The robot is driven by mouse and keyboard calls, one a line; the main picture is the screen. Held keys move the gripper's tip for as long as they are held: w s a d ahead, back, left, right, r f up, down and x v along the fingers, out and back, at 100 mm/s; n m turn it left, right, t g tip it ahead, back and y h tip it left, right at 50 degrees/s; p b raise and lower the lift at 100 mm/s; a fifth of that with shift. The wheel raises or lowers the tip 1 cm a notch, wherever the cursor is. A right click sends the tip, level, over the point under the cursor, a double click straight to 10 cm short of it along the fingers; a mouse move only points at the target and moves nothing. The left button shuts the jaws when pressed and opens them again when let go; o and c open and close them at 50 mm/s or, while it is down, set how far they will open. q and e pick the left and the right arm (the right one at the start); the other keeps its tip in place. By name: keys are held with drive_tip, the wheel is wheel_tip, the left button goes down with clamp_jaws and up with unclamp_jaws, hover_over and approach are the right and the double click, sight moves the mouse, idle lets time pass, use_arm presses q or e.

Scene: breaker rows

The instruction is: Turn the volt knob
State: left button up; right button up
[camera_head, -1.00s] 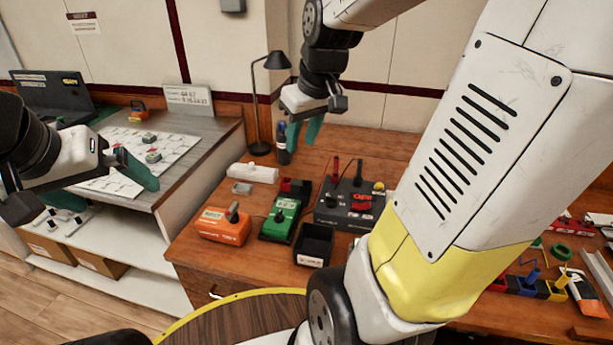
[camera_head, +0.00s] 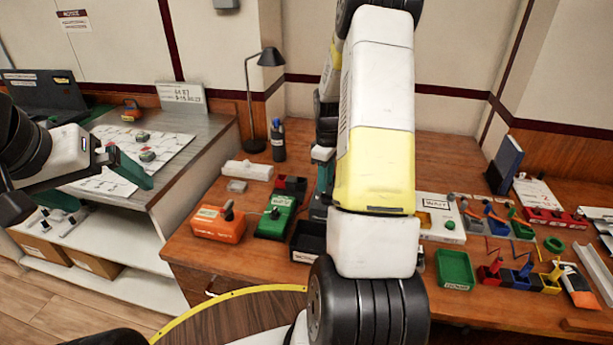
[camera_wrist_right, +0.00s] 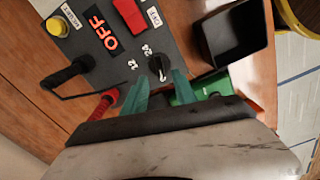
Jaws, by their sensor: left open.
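The volt knob (camera_wrist_right: 158,67) is a small black rotary knob with a white pointer, beside 12 and 24 marks on a dark control box (camera_wrist_right: 75,60). It shows in the right wrist view. My right gripper (camera_wrist_right: 160,76) is open, its two green fingers apart at either side of the knob's near edge; I cannot tell whether they touch it. The box also carries a yellow button, an OFF display and a red switch. In the head view my right arm hides the knob and most of the box. My left gripper (camera_head: 115,190) is open and empty beside the grey bench.
A black open bin (camera_wrist_right: 235,38) stands close to the box. Orange (camera_head: 217,224) and green (camera_head: 275,217) units sit on the wooden table, left of my right arm. Cables (camera_wrist_right: 66,78) run near my right fingers.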

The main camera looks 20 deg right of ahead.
drive_tip(key=shift+f, duration=2.05)
clamp_jaws()
